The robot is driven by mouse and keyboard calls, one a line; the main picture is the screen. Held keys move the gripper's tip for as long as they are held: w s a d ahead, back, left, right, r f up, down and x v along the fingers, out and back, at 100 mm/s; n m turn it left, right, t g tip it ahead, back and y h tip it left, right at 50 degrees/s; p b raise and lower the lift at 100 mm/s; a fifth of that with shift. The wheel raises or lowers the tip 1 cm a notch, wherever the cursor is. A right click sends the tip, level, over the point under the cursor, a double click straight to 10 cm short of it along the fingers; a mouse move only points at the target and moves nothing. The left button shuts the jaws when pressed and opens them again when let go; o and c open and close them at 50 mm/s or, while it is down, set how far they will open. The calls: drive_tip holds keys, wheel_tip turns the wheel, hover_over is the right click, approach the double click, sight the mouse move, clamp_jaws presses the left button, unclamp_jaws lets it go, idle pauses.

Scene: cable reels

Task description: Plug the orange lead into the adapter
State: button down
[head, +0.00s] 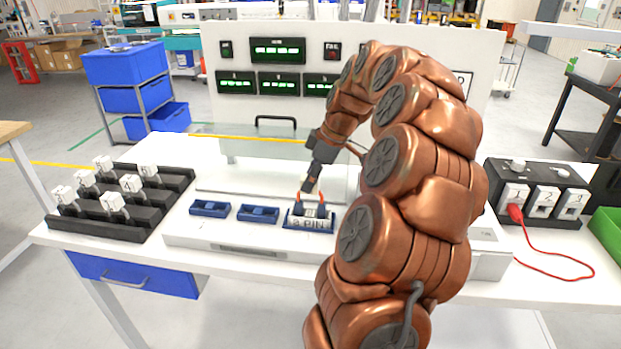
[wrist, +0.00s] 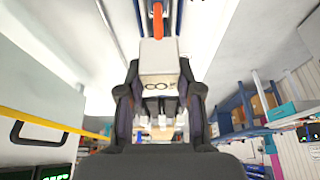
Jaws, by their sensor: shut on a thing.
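My gripper (head: 311,187) points down over the blue cradle (head: 287,222) in the middle of the bench. In the wrist view its dark fingers (wrist: 160,105) are shut on both sides of a white block (wrist: 160,62) with partly readable lettering. An orange lead (wrist: 158,20) shows at the block's end, and dark prongs show between the fingers. In the head view, a white adapter marked "3 PIN" (head: 309,223) sits in the cradle, with small orange parts just above it. I cannot tell whether the held block touches the adapter.
Two more blue cradles (head: 210,209) stand to the left. A black rack (head: 100,225) holds several white adapters. At right, a red lead (head: 514,212) runs from a black socket block (head: 525,178) onto the bench. A clear guard (head: 245,148) and display panel (head: 300,60) stand behind.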

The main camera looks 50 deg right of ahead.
drive_tip(key=shift+f+b, duration=0.5)
drive_tip(key=shift+f, duration=0.15)
drive_tip(key=c, duration=0.7)
unclamp_jaws()
drive_tip(key=shift+r, duration=0.15)
drive_tip(key=w+a+p+v, duration=0.1)
drive_tip(key=p+v, duration=0.2)
drive_tip(key=v, duration=0.8)
drive_tip(key=w+a+r+p+v, duration=0.1)
drive_tip(key=p+v, duration=0.3)
drive_tip(key=v, duration=0.7)
drive_tip(key=shift+w+r+p, duration=0.3)
drive_tip(key=shift+w, duration=0.15)
drive_tip(key=shift+a, duration=0.15)
